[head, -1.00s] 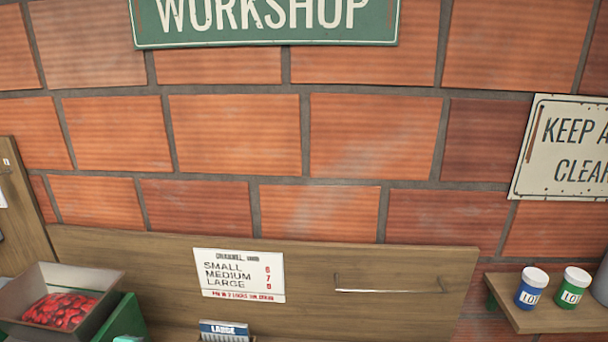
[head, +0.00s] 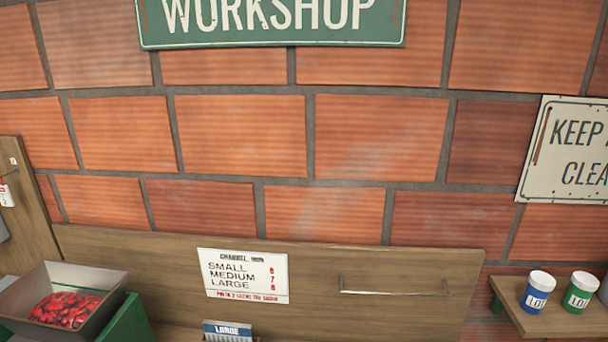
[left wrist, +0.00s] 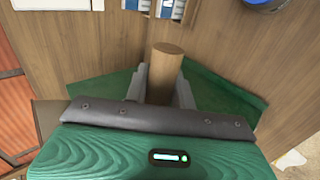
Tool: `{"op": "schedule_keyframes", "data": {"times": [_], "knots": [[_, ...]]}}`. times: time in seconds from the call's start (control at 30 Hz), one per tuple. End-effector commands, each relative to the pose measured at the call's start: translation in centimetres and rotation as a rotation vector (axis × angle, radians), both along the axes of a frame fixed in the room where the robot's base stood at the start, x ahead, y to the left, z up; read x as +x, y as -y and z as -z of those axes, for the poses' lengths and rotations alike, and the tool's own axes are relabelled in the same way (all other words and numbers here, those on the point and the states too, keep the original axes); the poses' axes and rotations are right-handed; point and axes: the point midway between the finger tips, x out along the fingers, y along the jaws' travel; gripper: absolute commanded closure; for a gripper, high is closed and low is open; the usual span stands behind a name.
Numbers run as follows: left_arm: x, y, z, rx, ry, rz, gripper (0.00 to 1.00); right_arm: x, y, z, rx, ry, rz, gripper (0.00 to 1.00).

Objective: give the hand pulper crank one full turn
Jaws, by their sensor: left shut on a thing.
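The pulper's hopper (head: 95,282) stands at the lower left of the head view with red coffee cherries (head: 65,309) in it. A green part (head: 128,318) of the pulper shows beside it. In the left wrist view a round wooden crank handle (left wrist: 166,68) stands between the fingers of my left gripper (left wrist: 158,92), which is shut on it. Green surfaces (left wrist: 222,95) lie behind the handle. The crank arm is hidden, and the crank does not show in the head view. My right gripper is in neither view.
A wooden backboard (head: 390,268) carries a size card (head: 243,276) and a thin metal rail (head: 395,292). A box labelled LARGE (head: 228,330) is below. A right-hand shelf (head: 530,320) holds a blue jar (head: 535,291) and a green jar (head: 580,292).

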Motion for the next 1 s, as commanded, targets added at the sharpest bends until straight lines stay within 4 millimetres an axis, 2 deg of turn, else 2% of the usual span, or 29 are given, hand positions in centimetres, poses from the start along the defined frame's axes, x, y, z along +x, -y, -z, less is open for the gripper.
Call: {"op": "schedule_keyframes", "data": {"times": [0.03, 0.17, 0.57, 0.87, 1.0], "knots": [[-0.9, 0.1, 1.0, -0.005, -0.014, -0.001, 0.93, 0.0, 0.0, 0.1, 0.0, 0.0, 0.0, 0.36], [-1.9, 0.0, 1.7, -0.003, -0.013, -0.002, 0.93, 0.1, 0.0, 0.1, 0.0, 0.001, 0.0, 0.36], [-2.2, -0.1, 1.8, -0.002, -0.008, -0.001, 0.93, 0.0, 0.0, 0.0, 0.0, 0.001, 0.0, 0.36], [-3.9, -0.2, 4.5, -0.004, -0.011, -0.003, 0.93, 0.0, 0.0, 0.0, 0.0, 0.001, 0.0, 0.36], [-4.1, -0.3, 4.8, -0.002, -0.008, -0.002, 0.93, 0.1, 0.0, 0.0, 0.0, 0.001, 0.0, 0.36]]}}
